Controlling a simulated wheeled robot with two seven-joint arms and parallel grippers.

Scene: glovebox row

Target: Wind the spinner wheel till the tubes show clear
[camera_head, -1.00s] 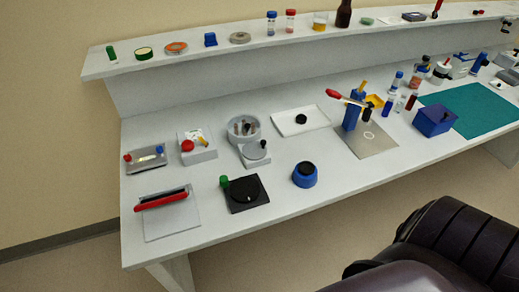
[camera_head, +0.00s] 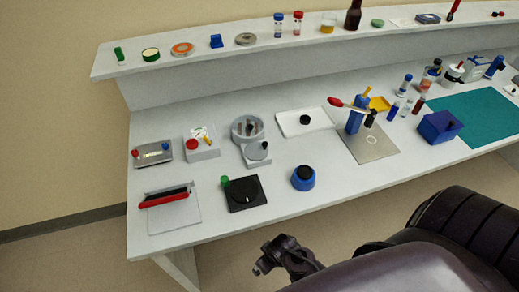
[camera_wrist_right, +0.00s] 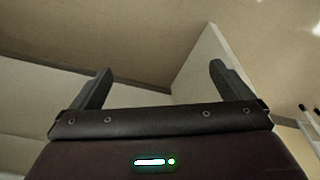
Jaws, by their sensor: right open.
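The spinner is a grey round bowl (camera_head: 248,128) with tubes standing in it, on the bench left of centre in the head view. The tubes (camera_head: 249,127) are too small to tell whether they are clear. The spinner wheel (camera_head: 257,150), a grey disc with a small dark knob, sits in front of the bowl. My right gripper (camera_head: 262,266) is low in front of the bench edge, well away from the wheel. In the right wrist view its two fingers (camera_wrist_right: 160,85) are apart with nothing between them. My left gripper is not in view.
A black turntable with a green knob (camera_head: 244,194) and a blue round pot (camera_head: 303,178) stand nearer the front edge. A white box with a red button (camera_head: 201,146) is left of the spinner; a white tray (camera_head: 292,131) is right. A shelf (camera_head: 215,60) runs behind.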

